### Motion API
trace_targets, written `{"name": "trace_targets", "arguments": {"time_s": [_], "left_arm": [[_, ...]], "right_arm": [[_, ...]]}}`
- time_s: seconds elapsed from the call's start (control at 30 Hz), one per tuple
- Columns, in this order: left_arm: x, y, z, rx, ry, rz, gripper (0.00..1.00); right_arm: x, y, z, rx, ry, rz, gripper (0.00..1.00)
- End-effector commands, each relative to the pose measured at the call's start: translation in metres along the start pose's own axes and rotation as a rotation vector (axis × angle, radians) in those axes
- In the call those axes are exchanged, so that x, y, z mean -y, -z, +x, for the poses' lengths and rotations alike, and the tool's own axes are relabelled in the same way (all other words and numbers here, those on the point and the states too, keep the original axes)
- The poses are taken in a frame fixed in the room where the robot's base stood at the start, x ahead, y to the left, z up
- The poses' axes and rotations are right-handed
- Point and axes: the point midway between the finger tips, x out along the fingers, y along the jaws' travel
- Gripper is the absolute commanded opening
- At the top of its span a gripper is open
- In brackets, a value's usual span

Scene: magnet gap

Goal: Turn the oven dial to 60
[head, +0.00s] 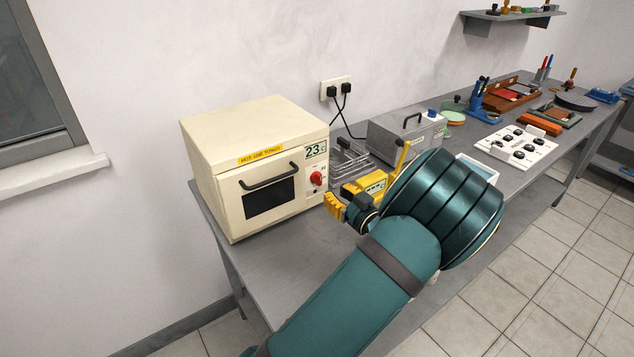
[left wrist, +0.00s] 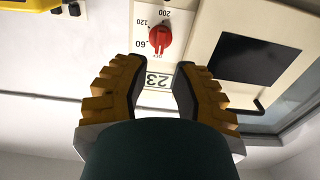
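The cream oven (head: 225,165) stands at the near left end of the bench, with its door shut and a display (head: 316,151) reading 23. Its red dial (head: 317,179) is on the front panel under the display. In the left wrist view, the picture is turned over and the dial (left wrist: 160,38) shows beside the marks 60, 120 and 200. In the head view, the left gripper (head: 338,206) is just right of the oven. My right gripper is not in view.
A wire rack (head: 350,160), a yellow device (head: 370,184) and a grey box (head: 408,132) stand right of the oven. Black cables run up to a wall socket (head: 336,90). The bench (head: 290,262) is clear in front of the oven.

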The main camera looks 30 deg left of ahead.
Motion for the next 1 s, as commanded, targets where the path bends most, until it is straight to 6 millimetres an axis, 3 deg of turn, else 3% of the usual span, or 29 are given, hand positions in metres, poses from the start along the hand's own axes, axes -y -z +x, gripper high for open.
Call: {"name": "trace_targets", "arguments": {"time_s": [0.5,0.9,0.93,1.0], "left_arm": [[0.000,0.000,0.066,-0.001,0.002,-0.002,0.25],[0.000,0.001,0.074,0.000,0.000,-0.001,0.25],[0.000,0.001,0.073,0.000,0.000,-0.001,0.22],[0.000,0.001,0.073,0.000,0.000,-0.001,0.00]], "right_arm": [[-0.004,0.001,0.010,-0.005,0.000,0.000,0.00],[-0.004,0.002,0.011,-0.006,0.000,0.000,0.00],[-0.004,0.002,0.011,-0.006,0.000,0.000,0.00],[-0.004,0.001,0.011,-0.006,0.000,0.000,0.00]]}}
